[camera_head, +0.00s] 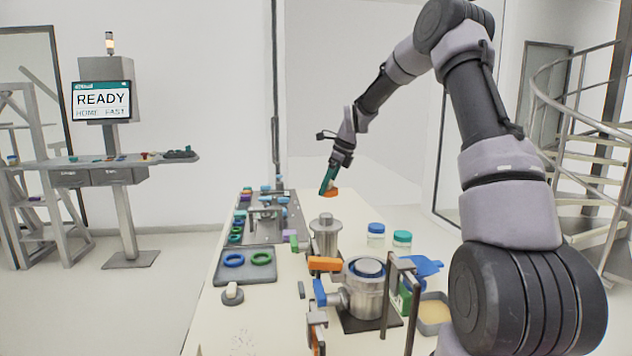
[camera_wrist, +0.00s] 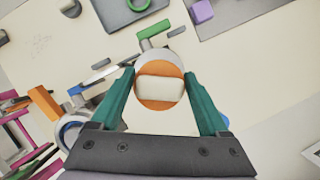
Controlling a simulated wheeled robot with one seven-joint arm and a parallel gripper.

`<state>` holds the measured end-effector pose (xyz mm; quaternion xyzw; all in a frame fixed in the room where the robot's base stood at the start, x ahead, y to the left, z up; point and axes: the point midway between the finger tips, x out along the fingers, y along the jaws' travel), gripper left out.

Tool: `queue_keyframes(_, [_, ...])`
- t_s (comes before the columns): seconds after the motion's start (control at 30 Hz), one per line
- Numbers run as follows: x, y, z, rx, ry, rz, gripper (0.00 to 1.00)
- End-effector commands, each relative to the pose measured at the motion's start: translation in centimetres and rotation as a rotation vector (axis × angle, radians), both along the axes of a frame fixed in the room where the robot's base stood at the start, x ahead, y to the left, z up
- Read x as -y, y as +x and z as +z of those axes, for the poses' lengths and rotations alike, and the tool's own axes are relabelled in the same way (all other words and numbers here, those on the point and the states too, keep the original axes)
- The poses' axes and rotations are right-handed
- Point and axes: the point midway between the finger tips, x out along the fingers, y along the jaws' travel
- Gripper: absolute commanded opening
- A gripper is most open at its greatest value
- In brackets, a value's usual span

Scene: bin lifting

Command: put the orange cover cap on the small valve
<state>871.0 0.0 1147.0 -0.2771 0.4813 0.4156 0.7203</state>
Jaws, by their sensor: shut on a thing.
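My gripper (camera_head: 328,182) is shut on the orange cover cap (camera_head: 330,194), holding it in the air. In the wrist view the cap (camera_wrist: 160,103) is a round orange disc with a pale block-shaped grip between my two green fingers. The small valve (camera_head: 325,238) is a silver upright cylinder with a narrower stem on top, standing on the bench below the cap. In the wrist view its silver rim (camera_wrist: 161,56) shows behind the cap, which hides most of it. A green handle (camera_wrist: 156,30) sticks out beside it. The cap is apart from the valve.
A larger silver valve (camera_head: 366,302) with orange and blue handles stands nearer on the bench. Two lidded jars (camera_head: 376,240) stand right of the small valve. A grey tray (camera_head: 245,277) with blue and green rings lies left. A metal post frame (camera_head: 387,300) stands at the front.

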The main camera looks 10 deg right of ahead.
Motion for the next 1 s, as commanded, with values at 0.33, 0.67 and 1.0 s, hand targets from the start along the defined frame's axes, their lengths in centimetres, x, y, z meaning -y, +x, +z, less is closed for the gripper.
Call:
queue_keyframes(0.33, [0.0,-0.1,-1.9,-0.003,0.002,0.0,0.34])
queue_keyframes(0.67, [0.0,0.0,-4.9,0.0,0.0,0.001,0.34])
queue_keyframes(1.0, [0.0,0.0,-6.2,0.001,0.0,0.002,0.34])
